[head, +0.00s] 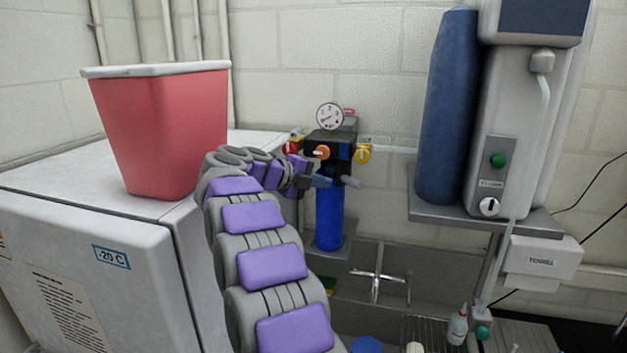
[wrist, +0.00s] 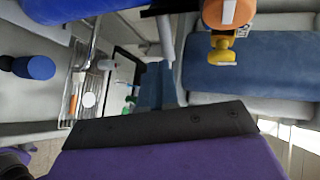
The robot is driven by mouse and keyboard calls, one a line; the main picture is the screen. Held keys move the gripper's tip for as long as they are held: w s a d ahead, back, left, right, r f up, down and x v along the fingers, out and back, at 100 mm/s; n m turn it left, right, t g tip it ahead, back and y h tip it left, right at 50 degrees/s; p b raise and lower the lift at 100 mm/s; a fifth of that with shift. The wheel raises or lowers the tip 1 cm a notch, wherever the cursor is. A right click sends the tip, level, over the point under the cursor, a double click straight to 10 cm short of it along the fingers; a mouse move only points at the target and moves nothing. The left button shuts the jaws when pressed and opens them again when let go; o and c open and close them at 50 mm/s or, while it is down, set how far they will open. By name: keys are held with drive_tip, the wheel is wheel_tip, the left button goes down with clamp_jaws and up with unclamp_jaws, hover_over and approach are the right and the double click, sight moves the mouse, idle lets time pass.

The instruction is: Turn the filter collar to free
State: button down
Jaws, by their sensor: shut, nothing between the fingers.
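The filter unit hangs on the far wall in the head view, with a black head (head: 330,143) over a blue bowl (head: 329,222). A grey handle (head: 350,182) sticks out to the right at the level where the collar would sit; the collar ring itself is mostly hidden by my gripper. The handle seems to show in the wrist view as a pale bar (wrist: 165,38). My gripper (head: 319,181) is shut and empty in front of the bowl's top, left of the handle. I cannot tell whether it touches. Its fingers show in the wrist view (wrist: 162,86).
An orange knob (head: 321,152), a yellow valve (head: 362,154), a red valve (head: 290,148) and a gauge (head: 329,116) crowd the filter head. A freezer (head: 100,230) carrying a red bin (head: 160,130) stands left. A sink (head: 390,262) lies below; a shelf (head: 480,218) stands right.

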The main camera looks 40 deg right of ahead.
sight(354, 181)
drive_tip(key=x, duration=0.6)
drive_tip(key=shift+d+f, duration=0.1)
drive_tip(key=shift+d, duration=0.3)
drive_tip(key=shift+w+a, duration=0.1)
drive_tip(key=shift+a, duration=0.15)
drive_tip(key=shift+s+d+n+t, duration=0.35)
drive_tip(key=shift+d+n+t, duration=0.35)
drive_tip(key=shift+t, duration=0.2)
drive_tip(key=shift+s+d+n+t, duration=0.35)
drive_tip(key=shift+d+n+t, duration=0.4)
drive_tip(key=shift+t, duration=0.15)
drive_tip(key=shift+s+d+n+t+p, duration=0.2)
drive_tip(key=shift+d+n+t+p, duration=0.35)
drive_tip(key=shift+d+n+t, duration=0.4)
drive_tip(key=shift+d+n+t+y+p, duration=0.55)
drive_tip(key=shift+d+n+t, duration=0.25)
drive_tip(key=shift+t, duration=0.25)
drive_tip(key=shift+a, duration=0.1)
